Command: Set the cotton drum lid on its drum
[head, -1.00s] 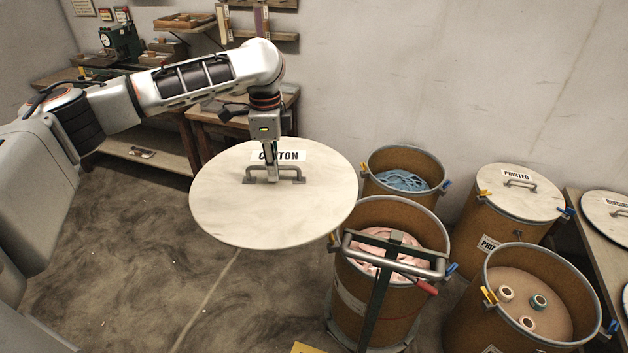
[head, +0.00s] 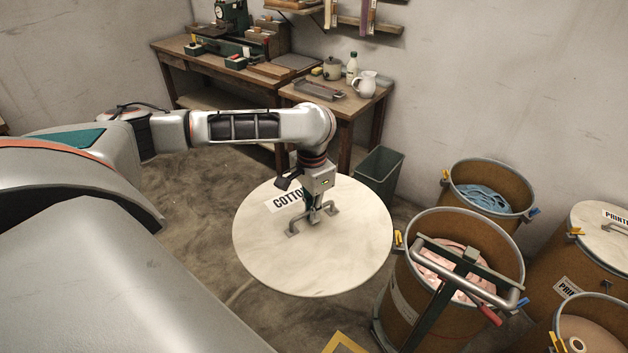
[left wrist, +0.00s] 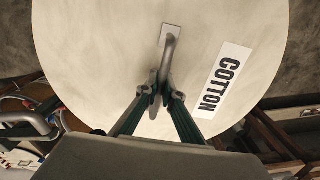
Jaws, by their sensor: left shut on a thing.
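The cotton drum lid (head: 345,255) is a round pale disc with a COTTON label and a grey bar handle. My left gripper (head: 314,216) is shut on its handle and holds the lid in the air, left of the drums. In the left wrist view the lid (left wrist: 100,60) fills most of the picture, with the gripper (left wrist: 160,95) on the handle. Open drums stand at the right: one with pink material (head: 410,290), one with blue material (head: 465,205), one at the lower right (head: 625,335). I cannot read which is the cotton drum. My right gripper is not in view.
A trolley frame with a metal handle (head: 470,272) stands in front of the pink drum and rises over its rim. A drum with a PRINTED lid (head: 600,225) is at the right. A dark bin (head: 380,172) and workbenches (head: 345,110) stand behind.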

